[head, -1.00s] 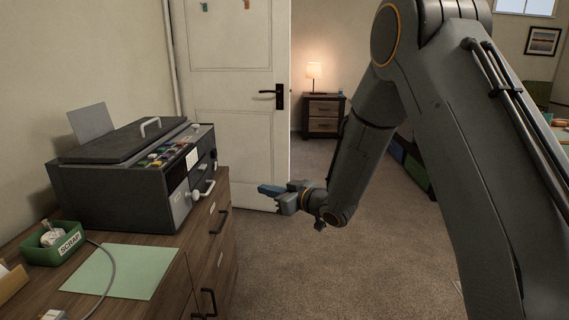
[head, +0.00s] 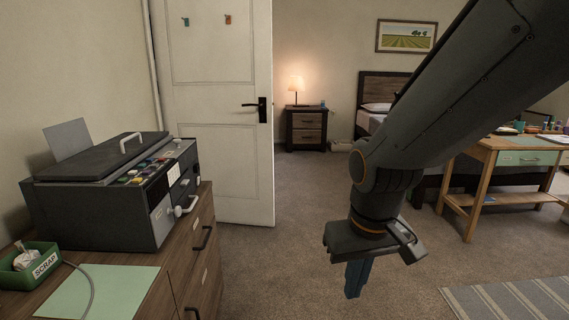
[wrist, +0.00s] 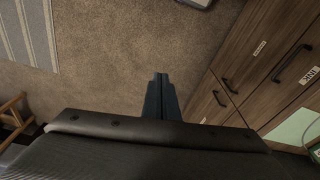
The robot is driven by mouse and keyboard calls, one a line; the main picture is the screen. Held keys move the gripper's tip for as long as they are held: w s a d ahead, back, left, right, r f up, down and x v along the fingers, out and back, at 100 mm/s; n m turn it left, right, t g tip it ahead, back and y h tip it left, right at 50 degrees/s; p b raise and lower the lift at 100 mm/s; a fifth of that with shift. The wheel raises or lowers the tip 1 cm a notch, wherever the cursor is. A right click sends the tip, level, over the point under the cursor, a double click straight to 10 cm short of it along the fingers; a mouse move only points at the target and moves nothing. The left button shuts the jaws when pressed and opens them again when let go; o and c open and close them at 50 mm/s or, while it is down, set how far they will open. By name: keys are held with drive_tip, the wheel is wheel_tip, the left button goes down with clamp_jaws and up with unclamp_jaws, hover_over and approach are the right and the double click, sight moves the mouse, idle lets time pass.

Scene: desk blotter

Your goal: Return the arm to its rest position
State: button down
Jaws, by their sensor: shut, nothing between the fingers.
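My gripper (head: 357,278) hangs from the arm on the right of the head view, fingers pointing down over the carpet. Its blue fingers are together and hold nothing. In the wrist view the shut fingers (wrist: 160,97) show in the middle, above the bare carpet. The gripper is to the right of the wooden cabinet (head: 207,250) and apart from it.
A dark machine (head: 110,190), a green scrap bin (head: 30,272) and a green sheet (head: 98,293) are on the cabinet. A white door (head: 215,110) stands behind. A wooden desk (head: 485,165) and striped rug (head: 510,302) are at right. Carpet between is clear.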

drive_tip(key=s+g, duration=0.2)
drive_tip(key=s, duration=0.5)
drive_tip(key=d+r+m+p, duration=0.2)
drive_tip(key=d+r+p, duration=0.4)
drive_tip(key=p, duration=0.7)
drive_tip(key=shift+d+r+p, duration=0.3)
drive_tip(key=shift+r, duration=0.4)
drive_tip(key=shift+w, duration=0.1)
